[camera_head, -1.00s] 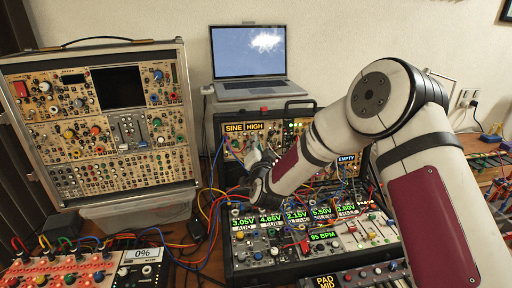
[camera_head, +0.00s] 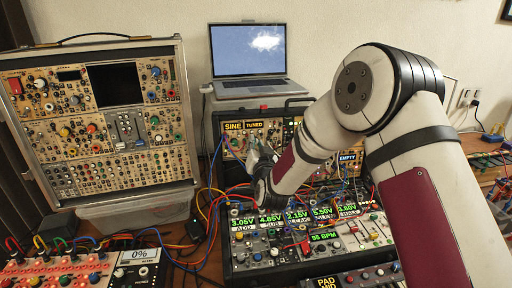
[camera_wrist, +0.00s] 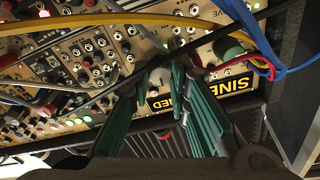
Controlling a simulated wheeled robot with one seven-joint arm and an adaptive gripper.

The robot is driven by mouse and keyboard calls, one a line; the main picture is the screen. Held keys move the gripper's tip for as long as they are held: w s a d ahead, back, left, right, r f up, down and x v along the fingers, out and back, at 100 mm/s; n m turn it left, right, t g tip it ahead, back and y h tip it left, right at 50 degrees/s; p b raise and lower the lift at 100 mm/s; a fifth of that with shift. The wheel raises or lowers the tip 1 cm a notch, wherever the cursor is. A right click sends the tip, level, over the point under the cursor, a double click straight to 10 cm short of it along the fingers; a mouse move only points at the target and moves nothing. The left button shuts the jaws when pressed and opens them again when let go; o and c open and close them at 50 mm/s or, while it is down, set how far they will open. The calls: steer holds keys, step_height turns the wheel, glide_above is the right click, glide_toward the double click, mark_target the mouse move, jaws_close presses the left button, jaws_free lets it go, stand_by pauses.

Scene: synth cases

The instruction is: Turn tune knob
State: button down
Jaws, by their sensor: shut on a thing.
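The synth case with the tune module stands in the middle. Its label strip (camera_head: 251,126) reads SINE TUNED. In the wrist view the same label (camera_wrist: 210,93) appears upside down, partly covered by a finger. My gripper (camera_head: 254,146) reaches the panel just under that label. In the wrist view its teal fingers (camera_wrist: 162,74) close on a small pale tune knob (camera_wrist: 160,77), which shows between the fingertips. The knob's pointer is too small to read. In the head view the gripper hides the knob.
Yellow cables (camera_wrist: 100,19) and blue cables (camera_wrist: 250,25) cross the panel close to the fingers. A lower case with green displays (camera_head: 270,219) lies in front. A laptop (camera_head: 249,62) stands behind, and a tall synth case (camera_head: 100,125) stands at left.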

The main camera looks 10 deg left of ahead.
steer(key=shift+n, duration=0.7)
steer(key=c, duration=1.5)
jaws_free()
steer(key=shift+s, duration=0.1)
steer(key=v, duration=1.2)
steer(key=shift+d, duration=0.1)
